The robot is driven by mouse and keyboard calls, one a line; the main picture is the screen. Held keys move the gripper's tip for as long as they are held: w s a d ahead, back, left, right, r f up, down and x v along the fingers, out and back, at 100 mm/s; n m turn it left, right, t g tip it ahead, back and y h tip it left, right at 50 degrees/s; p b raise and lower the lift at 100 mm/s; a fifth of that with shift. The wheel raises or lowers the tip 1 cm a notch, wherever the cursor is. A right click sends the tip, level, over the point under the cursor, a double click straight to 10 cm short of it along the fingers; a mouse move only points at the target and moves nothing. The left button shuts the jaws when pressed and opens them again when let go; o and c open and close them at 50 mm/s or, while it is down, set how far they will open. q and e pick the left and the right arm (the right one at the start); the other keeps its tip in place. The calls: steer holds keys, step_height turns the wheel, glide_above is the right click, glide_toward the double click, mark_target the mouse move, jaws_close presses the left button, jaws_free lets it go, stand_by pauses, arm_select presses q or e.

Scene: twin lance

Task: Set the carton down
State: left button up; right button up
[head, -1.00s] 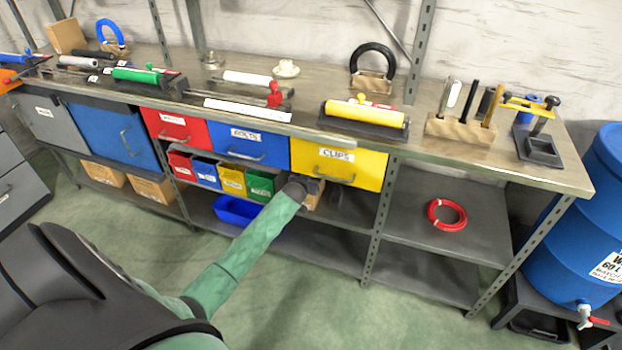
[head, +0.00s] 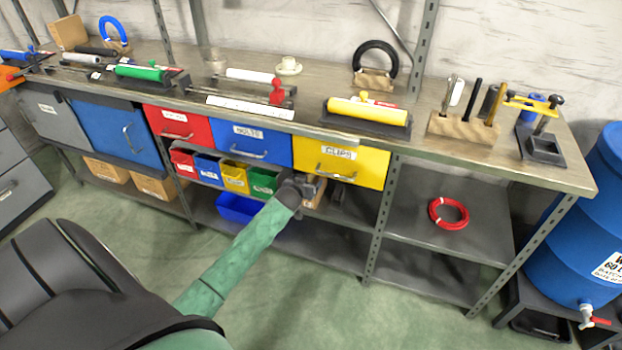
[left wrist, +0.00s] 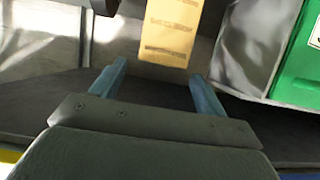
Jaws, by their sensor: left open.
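The carton (head: 314,197) is a small tan box on the upper shelf under the yellow drawer, partly hidden by my left gripper. In the left wrist view the carton (left wrist: 172,28) shows a bright tan face with darker bands, at the top centre. My left gripper (left wrist: 159,70) is open, its two blue-grey fingers apart with gaps on both sides of the carton. In the head view the left gripper (head: 307,187) is at the shelf, right of the green bin. I cannot tell how far the fingers reach along the carton. My right gripper is not in view.
The green bin (head: 263,182) stands left of the gripper, in a row with other small bins. The yellow drawer (head: 338,163) is just above. A shelf post (head: 381,215) stands to the right. A blue tray (head: 238,208) sits on the shelf below.

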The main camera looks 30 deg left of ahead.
arm_select(q)
steer(key=shift+v, duration=2.6)
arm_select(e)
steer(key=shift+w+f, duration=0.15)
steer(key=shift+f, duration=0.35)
arm_select(q)
steer(key=s+d+f+m+g+h, duration=0.15)
steer(key=s+d+f, duration=0.25)
steer(key=s+d, duration=0.55)
steer(key=s+d+f+m+g+h, duration=0.15)
steer(key=s+d+f, duration=0.25)
steer(key=s+d, duration=0.55)
steer(key=s+d+f+m+g+h, duration=0.1)
steer(key=s+d+f+g+h, duration=0.2)
steer(key=s+d, duration=0.65)
steer(key=s+d+g, duration=0.1)
steer(key=s+d, duration=0.4)
steer(key=d, duration=0.2)
steer(key=s+d+m+g+h, duration=0.1)
steer(key=s+d, duration=0.4)
steer(key=d, duration=0.3)
steer(key=shift+s+r, duration=0.25)
steer(key=shift+r, duration=0.2)
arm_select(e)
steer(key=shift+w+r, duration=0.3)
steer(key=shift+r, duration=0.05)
